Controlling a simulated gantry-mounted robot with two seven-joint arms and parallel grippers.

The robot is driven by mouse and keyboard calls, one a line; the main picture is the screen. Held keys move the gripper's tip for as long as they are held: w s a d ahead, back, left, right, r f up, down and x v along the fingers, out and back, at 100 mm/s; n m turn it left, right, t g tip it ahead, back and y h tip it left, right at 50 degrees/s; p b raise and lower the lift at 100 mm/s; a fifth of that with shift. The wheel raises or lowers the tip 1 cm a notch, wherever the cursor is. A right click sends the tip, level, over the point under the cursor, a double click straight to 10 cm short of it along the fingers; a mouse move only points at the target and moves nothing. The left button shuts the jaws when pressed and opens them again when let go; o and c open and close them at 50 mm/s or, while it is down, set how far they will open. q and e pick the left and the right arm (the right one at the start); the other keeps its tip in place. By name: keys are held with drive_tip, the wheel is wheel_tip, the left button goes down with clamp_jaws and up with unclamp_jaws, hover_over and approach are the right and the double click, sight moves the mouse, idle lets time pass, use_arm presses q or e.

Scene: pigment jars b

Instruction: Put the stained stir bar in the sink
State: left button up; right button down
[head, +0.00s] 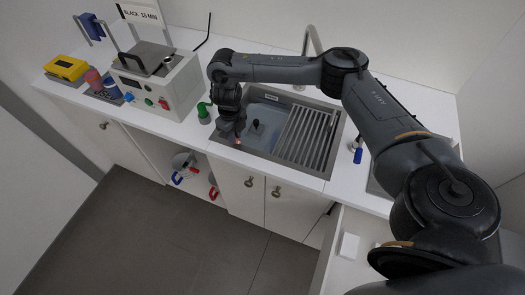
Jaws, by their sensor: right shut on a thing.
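The sink (262,160) is a grey basin set in the white counter, with a slatted rack over its right part. My right gripper (232,141) points down at the sink's left front edge. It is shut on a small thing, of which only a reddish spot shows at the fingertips. This looks like the stained stir bar, but it is too small and hidden to be sure. I cannot tell whether it is over the basin or the rim. My left gripper is not in view.
The rack (305,135) covers the sink's right part. A small dark object (256,127) shows in the basin. A green item (203,114) stands left of my gripper, near a white machine (175,85). A blue-handled tool (357,152) is right of the sink. A faucet (308,42) rises behind.

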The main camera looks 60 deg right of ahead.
drive_tip(key=s+d+f+m, duration=0.1)
drive_tip(key=s+d+f, duration=0.1)
drive_tip(key=s+d, duration=0.5)
hover_over(263, 151)
wheel_tip(263, 151, down, 6)
drive_tip(key=shift+a+f+b, duration=0.1)
drive_tip(key=shift+b, duration=0.25)
drive_tip(key=shift+w+f+b, duration=0.1)
drive_tip(key=shift+f+b, duration=0.2)
drive_tip(key=shift+f, duration=2)
drive_tip(key=shift+f, duration=0.1)
drive_tip(key=c, duration=1.1)
unclamp_jaws()
